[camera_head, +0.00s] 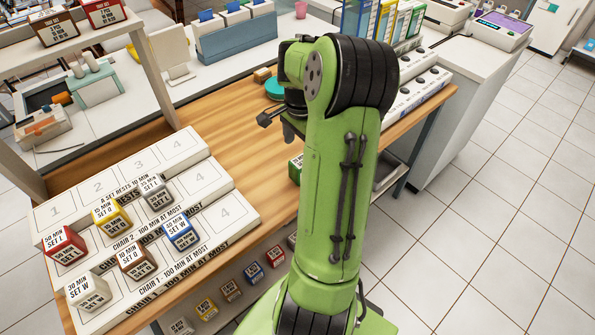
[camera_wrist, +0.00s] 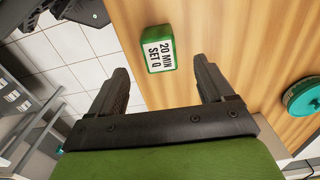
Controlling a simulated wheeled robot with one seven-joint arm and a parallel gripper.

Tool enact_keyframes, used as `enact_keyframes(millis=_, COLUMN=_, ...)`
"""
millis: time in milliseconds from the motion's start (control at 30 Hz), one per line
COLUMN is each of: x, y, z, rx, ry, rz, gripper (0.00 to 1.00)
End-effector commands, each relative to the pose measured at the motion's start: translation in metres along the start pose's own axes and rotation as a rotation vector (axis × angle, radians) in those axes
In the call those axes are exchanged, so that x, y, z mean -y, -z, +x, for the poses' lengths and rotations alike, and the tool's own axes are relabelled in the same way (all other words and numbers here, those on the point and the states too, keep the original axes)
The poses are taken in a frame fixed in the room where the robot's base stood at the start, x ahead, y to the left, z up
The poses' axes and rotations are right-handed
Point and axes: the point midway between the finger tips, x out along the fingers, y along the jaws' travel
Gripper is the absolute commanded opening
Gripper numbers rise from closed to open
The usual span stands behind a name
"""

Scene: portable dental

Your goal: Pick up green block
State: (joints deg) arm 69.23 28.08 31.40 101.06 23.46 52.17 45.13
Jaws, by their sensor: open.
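The green block (camera_wrist: 158,49) lies on the wooden table, with a white label reading "20 MIN SET Q" in the wrist view. In the head view only a part of the green block (camera_head: 296,168) shows, the rest hidden behind my green arm. My gripper (camera_wrist: 161,72) is open and empty, with its two fingers spread wide. In the wrist view the block appears beyond the fingertips, between the lines of the two fingers and apart from both. In the head view my gripper (camera_head: 276,122) is above the table, partly covered by my arm.
A tiered white board (camera_head: 235,213) with several labelled blocks, including a red one (camera_head: 65,243) and a blue one (camera_head: 180,230), lies left on the wooden table (camera_head: 240,115). A teal round object (camera_wrist: 301,96) lies right of my gripper in the wrist view. Bare wood surrounds the block's right side.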

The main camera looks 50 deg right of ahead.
Motion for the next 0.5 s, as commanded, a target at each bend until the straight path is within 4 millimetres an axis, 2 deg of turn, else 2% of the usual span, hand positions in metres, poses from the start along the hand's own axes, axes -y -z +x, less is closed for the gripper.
enact_keyframes(millis=33, x=-0.001, y=0.000, z=0.018, rx=0.004, ry=-0.003, rz=0.000, gripper=0.81)
enact_keyframes(millis=100, x=-0.001, y=0.000, z=0.033, rx=0.002, ry=-0.002, rz=0.000, gripper=0.81)
enact_keyframes(millis=267, x=0.000, y=0.000, z=0.052, rx=0.000, ry=0.000, rz=-0.001, gripper=0.81)
enact_keyframes(millis=500, x=-0.001, y=0.002, z=0.096, rx=0.001, ry=-0.001, rz=-0.002, gripper=0.81)
